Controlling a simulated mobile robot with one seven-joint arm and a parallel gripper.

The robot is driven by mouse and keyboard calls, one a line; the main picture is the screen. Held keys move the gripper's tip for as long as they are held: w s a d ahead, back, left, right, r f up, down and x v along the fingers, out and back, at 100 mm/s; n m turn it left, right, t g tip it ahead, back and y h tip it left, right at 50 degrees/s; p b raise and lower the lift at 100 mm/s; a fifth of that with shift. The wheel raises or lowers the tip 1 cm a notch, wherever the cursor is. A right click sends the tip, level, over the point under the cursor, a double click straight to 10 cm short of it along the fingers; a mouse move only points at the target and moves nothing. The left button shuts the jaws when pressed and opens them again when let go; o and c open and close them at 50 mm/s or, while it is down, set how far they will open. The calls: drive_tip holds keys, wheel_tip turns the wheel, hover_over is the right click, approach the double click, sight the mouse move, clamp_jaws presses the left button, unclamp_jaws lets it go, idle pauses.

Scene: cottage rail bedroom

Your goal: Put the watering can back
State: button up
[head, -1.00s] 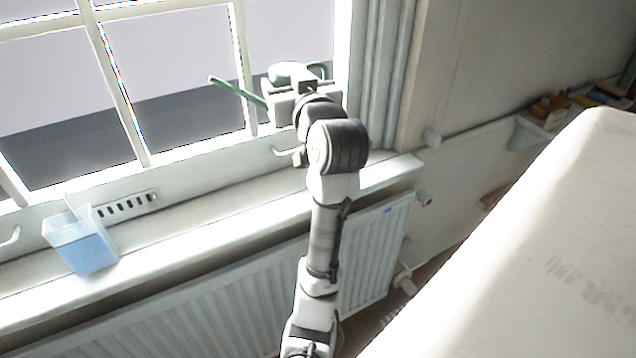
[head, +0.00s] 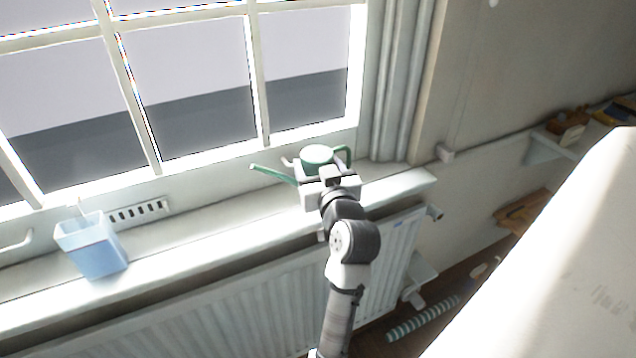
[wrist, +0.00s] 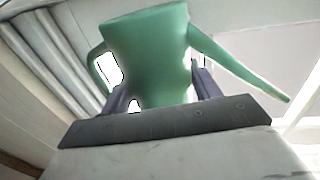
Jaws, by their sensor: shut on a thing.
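The green watering can (head: 317,155) is at the right end of the white windowsill (head: 215,234), its spout pointing left and its handle on the right. My gripper (head: 328,174) is shut on the can's body from the front. In the wrist view the can (wrist: 150,55) fills the middle, with a finger of my gripper (wrist: 158,95) on each side of it. The can looks upright. Its base is hidden behind my gripper in the head view, so I cannot tell whether it touches the sill.
A light blue container (head: 92,247) stands on the sill at the left. A white radiator (head: 230,310) is below the sill. The window frame (head: 262,90) rises behind. A white bed-like surface (head: 560,260) fills the right. The sill between container and can is clear.

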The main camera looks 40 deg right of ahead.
drive_tip(key=shift+f, duration=2.3)
drive_tip(key=shift+f, duration=0.25)
drive_tip(key=o, duration=1.3)
drive_tip(key=shift+r, duration=0.1)
drive_tip(key=shift+c, duration=0.2)
drive_tip(key=shift+r, duration=0.15)
drive_tip(key=b+v, duration=0.3)
drive_tip(key=v, duration=0.9)
